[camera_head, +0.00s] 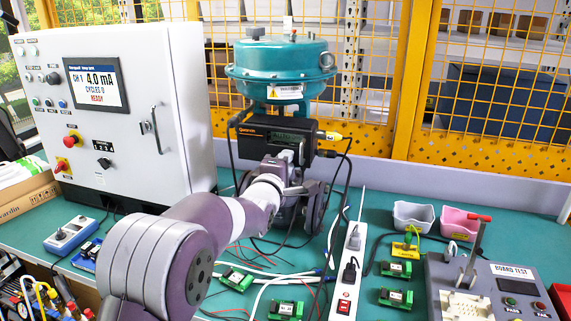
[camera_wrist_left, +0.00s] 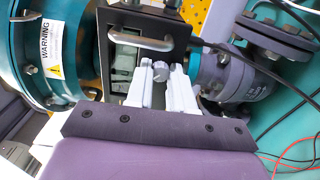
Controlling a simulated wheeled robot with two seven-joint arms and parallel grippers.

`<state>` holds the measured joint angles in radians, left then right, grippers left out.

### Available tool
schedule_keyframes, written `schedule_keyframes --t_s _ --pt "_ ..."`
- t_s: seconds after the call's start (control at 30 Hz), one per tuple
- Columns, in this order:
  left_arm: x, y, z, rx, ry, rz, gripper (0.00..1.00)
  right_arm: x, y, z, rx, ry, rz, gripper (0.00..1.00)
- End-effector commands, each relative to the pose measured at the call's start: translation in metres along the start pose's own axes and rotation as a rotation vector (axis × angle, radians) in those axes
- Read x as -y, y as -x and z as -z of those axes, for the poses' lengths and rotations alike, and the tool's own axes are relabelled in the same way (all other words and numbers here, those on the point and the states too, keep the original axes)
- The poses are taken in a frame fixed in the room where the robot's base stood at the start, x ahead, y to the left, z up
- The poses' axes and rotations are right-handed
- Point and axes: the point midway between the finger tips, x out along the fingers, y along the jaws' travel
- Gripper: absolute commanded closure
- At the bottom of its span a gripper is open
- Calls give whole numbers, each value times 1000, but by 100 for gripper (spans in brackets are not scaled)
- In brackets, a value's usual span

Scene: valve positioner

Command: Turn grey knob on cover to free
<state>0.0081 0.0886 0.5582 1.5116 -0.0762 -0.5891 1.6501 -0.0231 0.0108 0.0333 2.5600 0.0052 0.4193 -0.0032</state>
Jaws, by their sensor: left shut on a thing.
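The valve positioner (camera_head: 275,140) is a black box under the teal actuator (camera_head: 283,75). Its dark cover (camera_wrist_left: 148,40) with a silver handle shows in the left wrist view. My left gripper (camera_head: 286,160) reaches the front of the positioner. In the left wrist view its pale fingers (camera_wrist_left: 161,84) are shut on the light grey knob (camera_wrist_left: 161,70) at the cover's edge. The fingers hide the knob's sides, and its pointer or marking cannot be made out. My right gripper is not in view.
A white control cabinet (camera_head: 170,110) stands at left, its screen reading 4.0 mA and READY. Cables, a white power strip (camera_head: 349,265) and green circuit boards (camera_head: 396,298) lie on the teal bench at right. A board test box (camera_head: 510,285) stands at lower right.

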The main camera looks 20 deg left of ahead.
Motion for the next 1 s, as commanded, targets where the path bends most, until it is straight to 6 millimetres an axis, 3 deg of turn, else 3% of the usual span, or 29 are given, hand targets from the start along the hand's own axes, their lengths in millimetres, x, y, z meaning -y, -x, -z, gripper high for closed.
schedule_keyframes --t_s 0.13,0.17,0.2,0.57,0.67,1.0 --pt "1 0 0 -1 1 1 100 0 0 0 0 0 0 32" --pt "1 0 0 -1 0 1 72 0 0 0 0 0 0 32" --pt "1 0 0 -1 0 1 67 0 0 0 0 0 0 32" --pt "1 6 0 0 -1 0 67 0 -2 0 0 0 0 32" --pt "1 22 0 0 -1 -1 67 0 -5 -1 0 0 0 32" --pt "1 108 0 0 0 1 67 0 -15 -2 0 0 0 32"
